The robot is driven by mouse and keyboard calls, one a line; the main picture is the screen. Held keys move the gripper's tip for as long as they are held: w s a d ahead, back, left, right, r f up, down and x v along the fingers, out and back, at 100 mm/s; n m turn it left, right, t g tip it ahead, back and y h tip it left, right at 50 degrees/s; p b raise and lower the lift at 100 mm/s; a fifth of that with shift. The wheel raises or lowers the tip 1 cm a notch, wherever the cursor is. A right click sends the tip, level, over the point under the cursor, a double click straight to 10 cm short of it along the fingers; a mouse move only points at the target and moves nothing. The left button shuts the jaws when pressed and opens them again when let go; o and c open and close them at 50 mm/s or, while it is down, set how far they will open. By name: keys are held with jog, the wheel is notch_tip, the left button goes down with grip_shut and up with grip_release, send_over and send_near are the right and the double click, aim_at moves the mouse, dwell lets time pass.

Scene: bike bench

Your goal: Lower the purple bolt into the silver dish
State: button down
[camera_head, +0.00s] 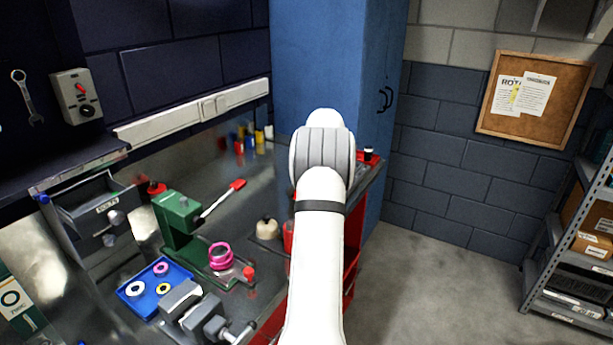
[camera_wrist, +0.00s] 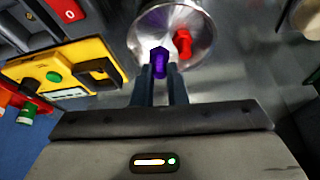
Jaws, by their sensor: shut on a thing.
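In the wrist view my gripper (camera_wrist: 161,78) is shut on the purple bolt (camera_wrist: 159,60), which sits between its two fingertips. The silver dish (camera_wrist: 197,17) is round and shiny and lies beyond the fingertips. The bolt overlaps the near part of the dish in the picture; I cannot tell its height above the dish or whether it touches. A red piece (camera_wrist: 182,43) lies in the dish, right of the bolt. In the head view my arm hides the gripper, bolt and dish.
In the wrist view a yellow block with a green button (camera_wrist: 53,76) is left of the dish. In the head view a green press (camera_head: 178,216), a blue tray with rings (camera_head: 126,298) and a vise (camera_head: 190,303) stand on the bench. A blue cabinet (camera_head: 325,60) stands behind my arm.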

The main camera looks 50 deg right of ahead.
jog(key=shift+f+b, duration=1)
jog(key=shift+f, duration=0.45)
dwell(0.4)
jog(key=c, duration=1.4)
grip_release()
jog(key=shift+o, duration=0.2)
jog(key=shift+r, duration=0.1)
